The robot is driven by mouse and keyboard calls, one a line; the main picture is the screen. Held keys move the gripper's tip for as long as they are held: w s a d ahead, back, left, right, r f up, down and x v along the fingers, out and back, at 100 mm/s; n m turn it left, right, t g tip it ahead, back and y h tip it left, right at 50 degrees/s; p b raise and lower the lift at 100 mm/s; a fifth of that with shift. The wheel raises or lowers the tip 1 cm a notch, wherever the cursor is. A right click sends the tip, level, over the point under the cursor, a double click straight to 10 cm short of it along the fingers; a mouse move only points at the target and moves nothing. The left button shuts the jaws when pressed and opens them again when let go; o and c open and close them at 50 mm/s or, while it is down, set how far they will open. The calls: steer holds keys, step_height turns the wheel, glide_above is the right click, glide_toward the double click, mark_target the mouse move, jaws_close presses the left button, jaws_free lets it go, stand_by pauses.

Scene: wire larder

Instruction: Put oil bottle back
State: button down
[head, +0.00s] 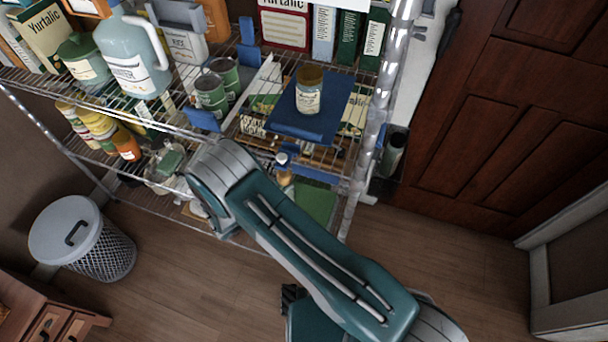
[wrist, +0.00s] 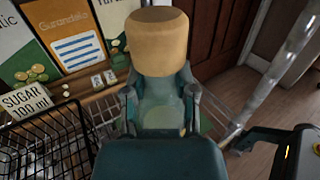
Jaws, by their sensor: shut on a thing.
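In the wrist view my gripper (wrist: 160,97) is shut on a bottle, which I take to be the oil bottle (wrist: 160,42). It has a wide tan top and a pale green, see-through lower part between the two fingers. It stands upright in that view, and no label shows. Behind it are a wooden shelf surface and several boxes. In the head view my arm crosses the front of the wire rack (head: 165,215), and I cannot make out the gripper there.
A jar (head: 309,95) stands on a blue tray (head: 330,112). A wire basket (wrist: 48,145), a "SUGAR 100 ml" card (wrist: 27,101) and a Gurandelo box (wrist: 70,38) are left of the bottle. A rack post (wrist: 275,75) is right. A bin (head: 75,235) stands on the floor.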

steer(key=w+d+f, duration=0.4)
steer(key=w+d, duration=0.1)
steer(key=shift+w+d, duration=0.15)
steer(key=shift+d, duration=0.1)
steer(key=shift+c, duration=2)
jaws_free()
steer(key=shift+d, duration=0.15)
steer(key=shift+a+r, duration=0.1)
steer(key=shift+a, duration=0.15)
